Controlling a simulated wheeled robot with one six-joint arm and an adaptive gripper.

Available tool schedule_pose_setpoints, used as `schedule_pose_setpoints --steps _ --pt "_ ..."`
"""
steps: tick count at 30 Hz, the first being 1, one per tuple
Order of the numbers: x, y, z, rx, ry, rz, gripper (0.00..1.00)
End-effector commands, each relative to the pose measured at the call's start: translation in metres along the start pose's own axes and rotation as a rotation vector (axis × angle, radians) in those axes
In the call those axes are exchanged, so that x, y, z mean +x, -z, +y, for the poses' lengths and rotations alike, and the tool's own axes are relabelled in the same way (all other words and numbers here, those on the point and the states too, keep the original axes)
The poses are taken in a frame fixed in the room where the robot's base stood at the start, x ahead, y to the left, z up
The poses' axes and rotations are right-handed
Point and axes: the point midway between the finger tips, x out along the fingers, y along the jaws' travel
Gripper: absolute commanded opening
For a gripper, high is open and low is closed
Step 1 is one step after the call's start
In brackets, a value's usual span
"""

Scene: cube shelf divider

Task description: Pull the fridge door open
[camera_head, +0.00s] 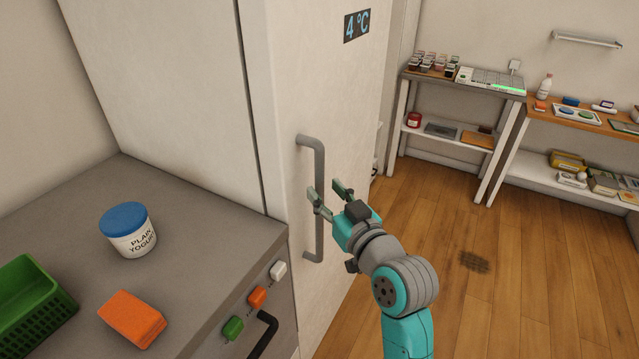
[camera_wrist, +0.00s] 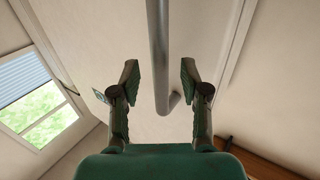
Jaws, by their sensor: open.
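The fridge door (camera_head: 343,100) is white with a temperature display near its top, and it looks shut. Its grey vertical bar handle (camera_head: 319,170) is on the door's left side. My gripper (camera_head: 326,190) is open at about the lower middle of the handle. In the wrist view the handle (camera_wrist: 158,50) runs down between the two open fingers of my gripper (camera_wrist: 158,88), apart from both. Its lower bend shows just past the fingertips. I cannot tell exactly how deep the bar sits between the fingers.
A grey counter (camera_head: 190,235) on the left holds a yogurt tub (camera_head: 130,238), an orange block (camera_head: 132,318) and a green basket (camera_head: 32,303). Buttons and a black handle (camera_head: 263,335) are on its front. Shelves (camera_head: 455,140) stand at the back right. The wooden floor (camera_head: 440,220) is mostly clear.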

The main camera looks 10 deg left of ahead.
Motion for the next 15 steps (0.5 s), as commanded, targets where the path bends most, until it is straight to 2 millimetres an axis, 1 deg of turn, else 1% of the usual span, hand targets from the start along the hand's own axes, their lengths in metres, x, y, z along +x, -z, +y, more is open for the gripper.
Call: schedule_pose_setpoints --steps 1,6,10,15 --pt "0.009 0.001 -0.001 0.0 0.001 0.001 0.45" --pt "0.027 0.001 0.0 0.0 0.001 0.001 0.45" --pt "0.034 0.0 0.0 0.0 0.0 0.0 0.45" --pt "0.035 0.0 0.0 0.0 0.0 0.0 0.45"
